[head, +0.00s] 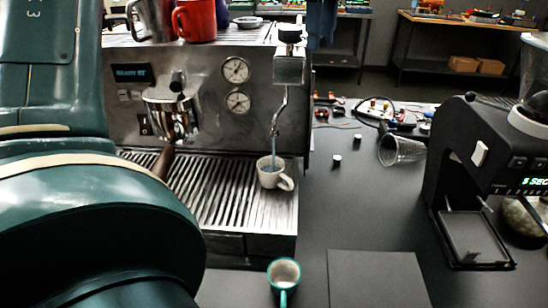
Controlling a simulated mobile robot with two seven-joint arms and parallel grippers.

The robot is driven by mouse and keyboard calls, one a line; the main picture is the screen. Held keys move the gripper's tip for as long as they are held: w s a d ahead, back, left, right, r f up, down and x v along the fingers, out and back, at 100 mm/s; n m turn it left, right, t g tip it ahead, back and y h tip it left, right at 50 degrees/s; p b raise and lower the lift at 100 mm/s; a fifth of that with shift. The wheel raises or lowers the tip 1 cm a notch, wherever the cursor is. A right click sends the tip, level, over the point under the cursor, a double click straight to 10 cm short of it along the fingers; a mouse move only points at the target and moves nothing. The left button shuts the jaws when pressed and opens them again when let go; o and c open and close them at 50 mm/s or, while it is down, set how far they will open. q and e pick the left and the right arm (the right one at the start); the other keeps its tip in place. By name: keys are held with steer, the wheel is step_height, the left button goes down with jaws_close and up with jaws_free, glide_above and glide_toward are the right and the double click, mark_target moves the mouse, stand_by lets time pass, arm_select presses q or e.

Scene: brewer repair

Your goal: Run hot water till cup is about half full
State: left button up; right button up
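A white cup (270,176) stands upright on the slatted drip tray (222,218) of the espresso machine (203,110), its handle toward the lower right. A thin metal spout (281,108) comes down over it, and a bluish stream of water (274,147) runs from the tip into the cup. Bluish liquid shows inside; its exact level is hard to read. A dark knob (290,33) sits above the spout on a grey housing. My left arm fills the left side of the head view; its fingertips cannot be made out. My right gripper is not in view.
A green-rimmed cup (284,275) stands on the counter in front of the machine. A dark mat (375,282) lies beside it. A grinder (490,165) stands at the right. A clear glass (401,150) lies tipped near cables. A red mug (195,20) is on the machine.

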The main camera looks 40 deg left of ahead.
arm_select(q)
steer(key=shift+s, duration=0.1)
steer(key=s+m, duration=0.1)
steer(key=m, duration=0.2)
steer(key=s+a+m, duration=0.1)
steer(key=s+m, duration=0.1)
steer(key=m, duration=0.1)
steer(key=s+a+m, duration=0.1)
steer(key=s+m, duration=0.1)
steer(key=m, duration=0.2)
steer(key=shift+a, duration=0.2)
steer(key=shift+o, duration=0.4)
steer(key=o, duration=0.3)
steer(key=shift+r, duration=3.5)
